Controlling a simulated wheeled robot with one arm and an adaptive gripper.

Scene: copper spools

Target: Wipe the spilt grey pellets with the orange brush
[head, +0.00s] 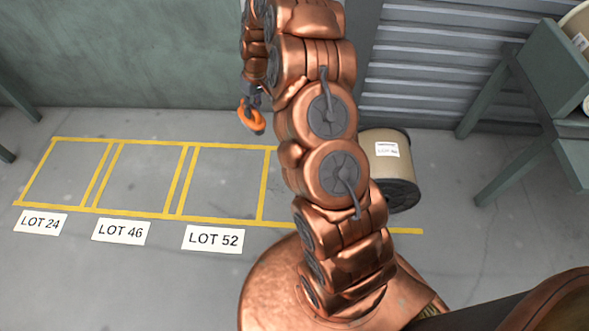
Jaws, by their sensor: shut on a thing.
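The orange brush (252,120) hangs in the air in front of the green wall, left of my arm. My gripper (252,101) is small and dark in this view and is shut on the brush from above. My own copper arm covers much of the middle of the picture. I cannot clearly make out the grey pellets; the floor right of the LOT 52 bay is partly hidden behind my arm.
Yellow lines mark floor bays above the labels LOT 24 (41,223), LOT 46 (121,231) and LOT 52 (213,239); these bays look empty. A labelled spool (386,172) stands right of my arm, by a grey shutter (430,75). A green rack (545,80) stands at the right.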

